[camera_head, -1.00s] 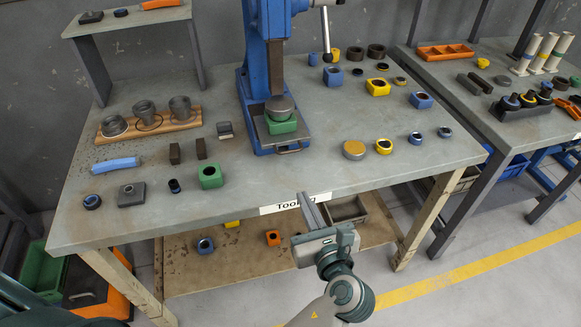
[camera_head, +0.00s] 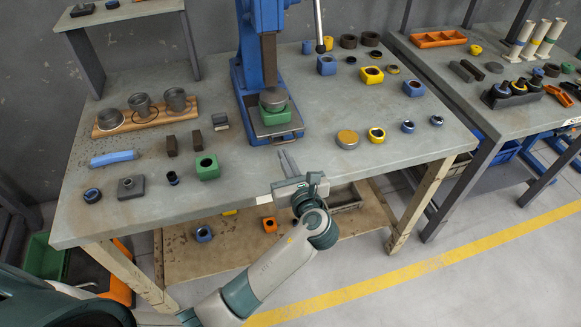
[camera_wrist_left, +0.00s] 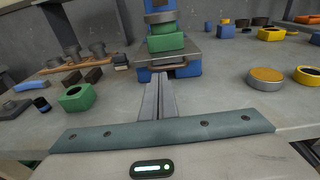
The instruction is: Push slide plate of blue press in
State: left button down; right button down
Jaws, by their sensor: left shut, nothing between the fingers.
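The blue press (camera_head: 262,45) stands at the back middle of the table. Its grey slide plate (camera_head: 275,126) sticks out at the front of the base, with a handle (camera_head: 286,138) on its front edge. A green block (camera_head: 276,115) with a grey round piece (camera_head: 273,97) on top sits on the plate, under the ram. My left gripper (camera_head: 288,160) is shut and empty, over the table's front edge, pointing at the plate's handle and a little short of it. In the left wrist view, the shut fingers (camera_wrist_left: 158,100) point at the handle (camera_wrist_left: 163,66). My right gripper is not in view.
A green block (camera_head: 207,167) with a hole stands left of the gripper, near a dark small ring (camera_head: 173,178). A tan-topped disc (camera_head: 347,139) and a yellow ring (camera_head: 376,135) lie to the right. The table between gripper and press is clear.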

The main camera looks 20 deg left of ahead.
aim_at(279, 143)
pick_arm(q)
jog(key=shift+w+a+r, duration=0.1)
jog(key=shift+w+a, duration=0.4)
jog(key=shift+w, duration=0.15)
jog(key=x, duration=0.1)
jog(key=p+x, duration=0.1)
jog(key=x, duration=0.2)
jog(key=shift+w+r+p, duration=0.2)
jog(key=shift+r+p, duration=0.15)
jog(key=shift+r, duration=0.05)
jog(key=shift+w+a, duration=0.15)
jog(key=shift+a, duration=0.05)
